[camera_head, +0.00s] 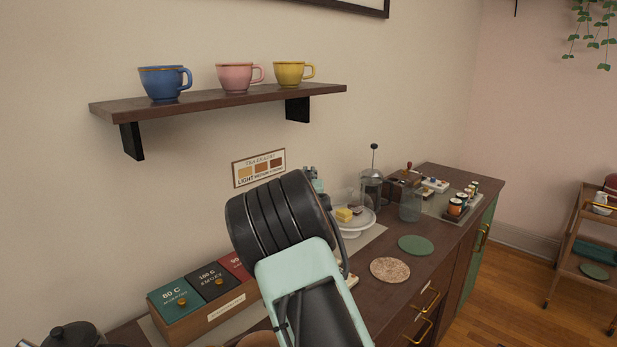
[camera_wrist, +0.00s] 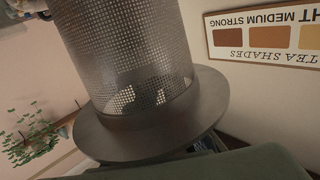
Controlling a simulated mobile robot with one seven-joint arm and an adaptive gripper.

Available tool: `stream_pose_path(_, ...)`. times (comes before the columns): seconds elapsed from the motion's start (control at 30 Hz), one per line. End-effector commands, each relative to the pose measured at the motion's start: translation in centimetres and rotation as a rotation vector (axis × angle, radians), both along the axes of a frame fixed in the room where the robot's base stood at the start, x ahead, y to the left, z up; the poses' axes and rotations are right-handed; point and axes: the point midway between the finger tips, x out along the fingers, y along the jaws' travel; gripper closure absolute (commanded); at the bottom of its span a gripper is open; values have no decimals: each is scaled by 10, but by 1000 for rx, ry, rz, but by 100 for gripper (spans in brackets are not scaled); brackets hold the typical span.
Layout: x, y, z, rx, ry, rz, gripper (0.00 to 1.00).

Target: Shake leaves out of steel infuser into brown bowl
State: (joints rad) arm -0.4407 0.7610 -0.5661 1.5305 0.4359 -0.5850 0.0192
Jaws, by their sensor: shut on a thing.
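The steel infuser (camera_wrist: 140,60) fills much of the wrist view, a mesh cylinder with a wide, smooth flange. That view is upside down, as the sign's lettering shows, so the flange is uppermost and the mesh hangs below it. My gripper (camera_wrist: 208,145) is shut on the infuser at the flange side; only part of it shows. Pale patches show through the mesh, and I cannot tell whether leaves are inside. In the head view my arm hides the infuser. A brown rounded edge (camera_head: 258,339), perhaps the brown bowl, shows at the bottom, mostly cut off.
A box with several coloured lids (camera_head: 210,290) stands left of my arm, with a dark kettle (camera_head: 72,336) nearer. A cake stand (camera_head: 358,222), glass jar (camera_head: 410,206) and press (camera_head: 373,187) stand beyond. A shelf (camera_head: 220,98) with cups hangs above. Round coasters (camera_head: 390,270) lie right.

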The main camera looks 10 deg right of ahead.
Motion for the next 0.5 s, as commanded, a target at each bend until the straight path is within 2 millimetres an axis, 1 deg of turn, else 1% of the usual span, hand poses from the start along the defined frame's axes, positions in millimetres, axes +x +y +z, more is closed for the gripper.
stream_pose_path(0.37, 0, 0, 2, 1, -1, 0, 100)
stream_pose_path(0.5, 0, 0, 5, 1, -1, 0, 100)
